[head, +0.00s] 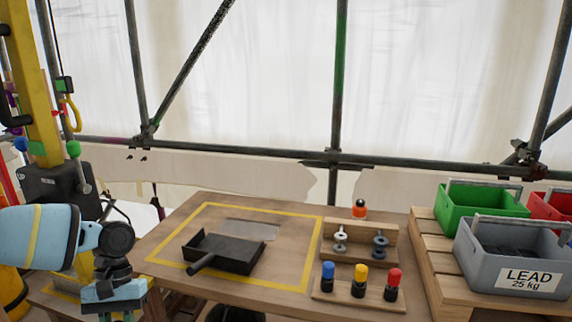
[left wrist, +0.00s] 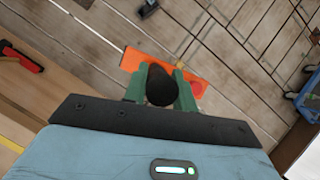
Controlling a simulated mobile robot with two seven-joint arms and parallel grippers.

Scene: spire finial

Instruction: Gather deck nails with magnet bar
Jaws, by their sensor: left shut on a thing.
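My left gripper (left wrist: 161,88) is shut on the black handle of the magnet bar. In the left wrist view the round black handle end sits between the two green fingers, and the orange bar (left wrist: 132,60) shows behind it, over the plank deck (left wrist: 90,38). Whether the bar touches the planks cannot be told. In the head view my left wrist is at the lower left, beside the workbench, and its fingertips and the bar are not clear there. I cannot make out any deck nails. My right gripper is not in view.
The workbench (head: 175,222) holds a black tray with a handle (head: 225,252) inside a yellow outline. A grey LEAD crate (head: 510,258) and green crate (head: 480,205) stand right. A blue thing (left wrist: 305,97) is at the wrist view's right.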

